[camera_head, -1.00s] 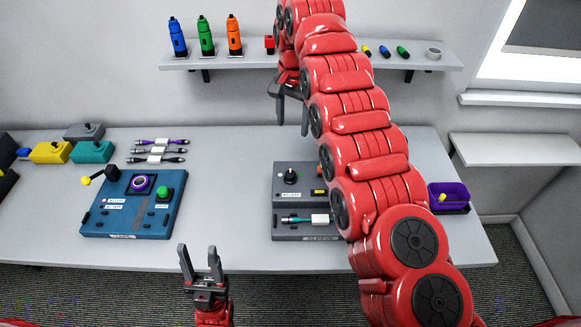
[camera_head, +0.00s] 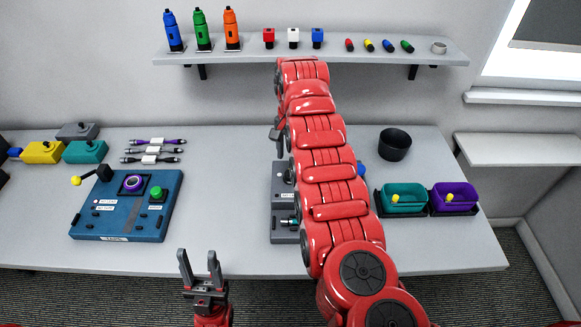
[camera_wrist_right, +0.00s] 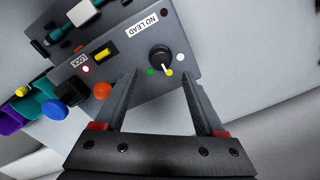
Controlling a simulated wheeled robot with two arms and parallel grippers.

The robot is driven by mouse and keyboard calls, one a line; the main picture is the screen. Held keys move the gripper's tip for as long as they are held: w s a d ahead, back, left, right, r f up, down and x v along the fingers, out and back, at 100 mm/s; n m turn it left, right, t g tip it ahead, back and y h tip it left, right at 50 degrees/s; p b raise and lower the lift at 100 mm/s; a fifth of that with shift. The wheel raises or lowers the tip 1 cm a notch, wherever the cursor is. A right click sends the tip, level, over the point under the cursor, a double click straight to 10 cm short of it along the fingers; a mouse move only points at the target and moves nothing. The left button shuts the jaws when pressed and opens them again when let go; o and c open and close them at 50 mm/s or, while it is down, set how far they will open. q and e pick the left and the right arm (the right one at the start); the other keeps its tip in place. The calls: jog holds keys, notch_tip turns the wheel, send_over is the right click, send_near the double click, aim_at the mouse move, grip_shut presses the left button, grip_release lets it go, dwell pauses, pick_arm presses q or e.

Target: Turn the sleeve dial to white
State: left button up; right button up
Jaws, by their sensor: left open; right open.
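The sleeve station (camera_head: 282,236) is a grey unit mostly hidden behind my right arm in the head view. The right wrist view shows its panel (camera_wrist_right: 135,60) with a black dial (camera_wrist_right: 160,59). Green, yellow and white dots lie along the dial's edge; its white pointer line appears to aim at the yellow dot (camera_wrist_right: 169,73). The white dot (camera_wrist_right: 180,69) is beside it. My right gripper (camera_wrist_right: 159,82) is open, fingers apart, with the dial just beyond and between its fingertips. My left gripper (camera_head: 199,258) is open and empty before the table's front edge.
A blue station (camera_head: 160,215) stands left. Teal (camera_head: 405,210) and purple (camera_head: 455,212) bins and a black cup (camera_head: 394,145) are right. Several cables (camera_head: 153,150) lie at the back. The wrist view shows an orange-red knob (camera_wrist_right: 102,90) and yellow switch (camera_wrist_right: 104,55) beside the dial.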

aim_at(290, 173)
notch_tip(290, 173, down, 6)
jog(key=shift+a+r+p, duration=0.1)
jog(key=shift+a+p, duration=0.05)
jog(key=shift+p, duration=0.5)
jog(key=shift+w, duration=0.1)
grip_shut()
